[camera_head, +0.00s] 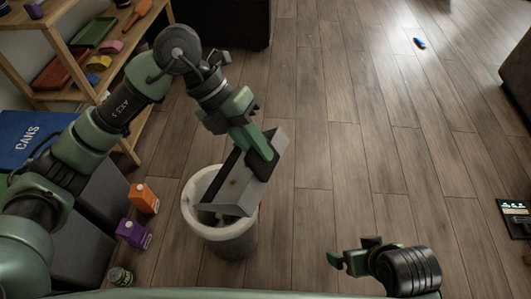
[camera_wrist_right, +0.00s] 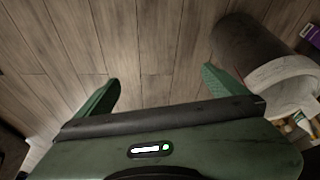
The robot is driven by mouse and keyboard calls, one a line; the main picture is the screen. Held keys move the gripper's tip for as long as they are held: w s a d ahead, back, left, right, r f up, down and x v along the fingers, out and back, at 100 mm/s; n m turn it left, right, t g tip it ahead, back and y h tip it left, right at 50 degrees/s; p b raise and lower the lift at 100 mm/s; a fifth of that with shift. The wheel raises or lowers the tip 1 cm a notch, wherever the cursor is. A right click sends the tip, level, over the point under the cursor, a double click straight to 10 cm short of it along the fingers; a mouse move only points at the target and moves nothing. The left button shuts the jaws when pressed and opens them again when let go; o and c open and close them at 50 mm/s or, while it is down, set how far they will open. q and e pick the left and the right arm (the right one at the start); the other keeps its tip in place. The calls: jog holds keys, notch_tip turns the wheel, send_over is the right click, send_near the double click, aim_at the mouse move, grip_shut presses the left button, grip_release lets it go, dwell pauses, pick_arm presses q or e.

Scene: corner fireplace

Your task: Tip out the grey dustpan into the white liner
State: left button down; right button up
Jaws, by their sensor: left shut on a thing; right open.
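The grey dustpan (camera_head: 240,198) is tilted steeply over the bin, its lower edge down inside the bin's mouth. My left gripper (camera_head: 260,148) is shut on the dustpan at its upper end. Small coloured bits (camera_wrist_right: 302,121) show inside the rim there. The pan hides part of the bin's inside. My right gripper (camera_head: 352,251) is open and empty, right of the bin.
An orange carton (camera_head: 144,198), a purple carton (camera_head: 133,233) and a small can (camera_head: 120,276) stand left of the bin. A blue object (camera_head: 419,43) lies far off. The middle floor is clear.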

pick_arm(q)
jog(key=shift+w+a+r+h, duration=0.25)
jog(key=shift+w+a+h, duration=0.05)
jog(key=shift+a, duration=0.3)
pick_arm(e)
jog(key=shift+w+a+r+t+y+b, duration=0.65)
jog(key=shift+w+a+r+t+b, duration=0.5)
jog(key=shift+w+r+t, duration=1.9)
jog(key=shift+w+a+r+t+y+b, duration=0.7)
jog(key=shift+w+a+r+t, duration=1)
jog(key=shift+w, duration=2.45)
pick_arm(q)
jog(key=w+a+g+h+b, duration=0.1)
jog(key=w+a+h+b, duration=0.1)
jog(key=a, duration=0.5)
jog(key=w+a+r+g+h+b, duration=0.1)
jog(key=w+a+g+h+b, duration=0.1)
jog(key=w+a+h, duration=0.2)
jog(key=shift+a+g+h, duration=0.3)
jog(key=shift+a+h, duration=0.9)
jog(key=shift+a, duration=1)
pick_arm(e)
notch_tip(320, 180, up, 18)
jog(key=s+a+n+t+y, duration=0.1)
jog(key=t+y, duration=0.2)
jog(key=t, duration=0.7)
jog(key=shift+s+a+t, duration=0.25)
jog(key=shift+a+t, duration=0.05)
jog(key=shift+t, duration=0.05)
jog(key=shift+y, duration=0.25)
